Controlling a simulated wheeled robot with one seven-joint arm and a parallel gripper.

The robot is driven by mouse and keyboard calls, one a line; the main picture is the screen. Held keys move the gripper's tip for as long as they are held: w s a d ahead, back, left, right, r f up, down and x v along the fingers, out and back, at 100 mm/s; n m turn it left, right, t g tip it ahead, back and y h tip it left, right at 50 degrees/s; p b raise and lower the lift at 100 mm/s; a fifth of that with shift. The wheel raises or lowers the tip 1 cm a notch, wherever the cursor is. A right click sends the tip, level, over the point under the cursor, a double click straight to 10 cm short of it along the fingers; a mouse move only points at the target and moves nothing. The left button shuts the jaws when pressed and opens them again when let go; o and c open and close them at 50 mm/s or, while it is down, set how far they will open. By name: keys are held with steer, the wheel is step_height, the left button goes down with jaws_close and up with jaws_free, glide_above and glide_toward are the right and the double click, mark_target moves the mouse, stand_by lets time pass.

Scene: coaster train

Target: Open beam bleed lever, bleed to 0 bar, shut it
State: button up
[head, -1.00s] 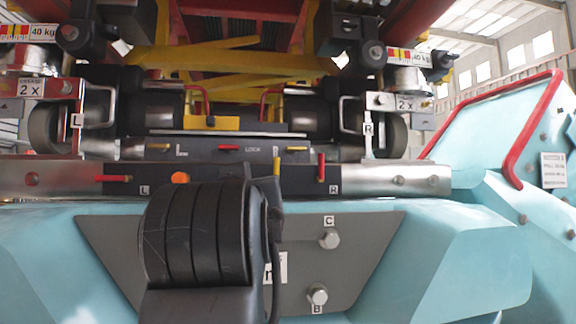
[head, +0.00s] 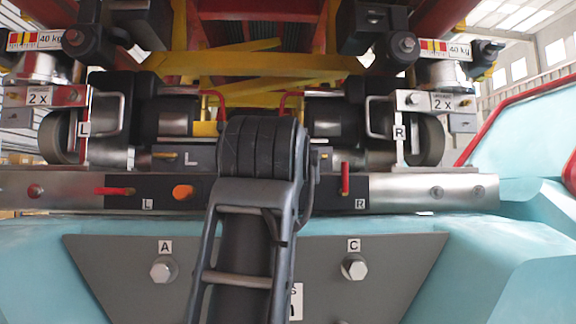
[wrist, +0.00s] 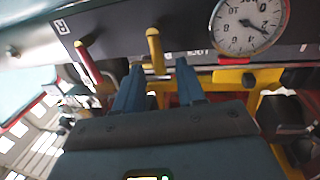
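The yellow lever (wrist: 153,48) stands out from the dark beam in the wrist view, its tip between my fingertips. My gripper (wrist: 160,75) is open, one blue finger on each side of the lever; I cannot tell whether either touches it. A round white pressure gauge (wrist: 248,24) with a dark needle sits to the right of the lever; its reading is not clear. In the head view my arm hides the gripper, the yellow lever and the gauge. The dark beam panel (head: 330,200) shows on both sides of the arm.
A red lever (wrist: 88,62) is close left of my gripper; in the head view it stands upright by label R. Another red lever (head: 115,191) lies level by label L, near an orange knob (head: 183,192). A grey plate (head: 400,262) with bolts lies below.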

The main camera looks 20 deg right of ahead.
steer(key=shift+w+d, duration=0.2)
steer(key=shift+w, duration=0.15)
steer(key=shift+c, duration=0.4)
jaws_close()
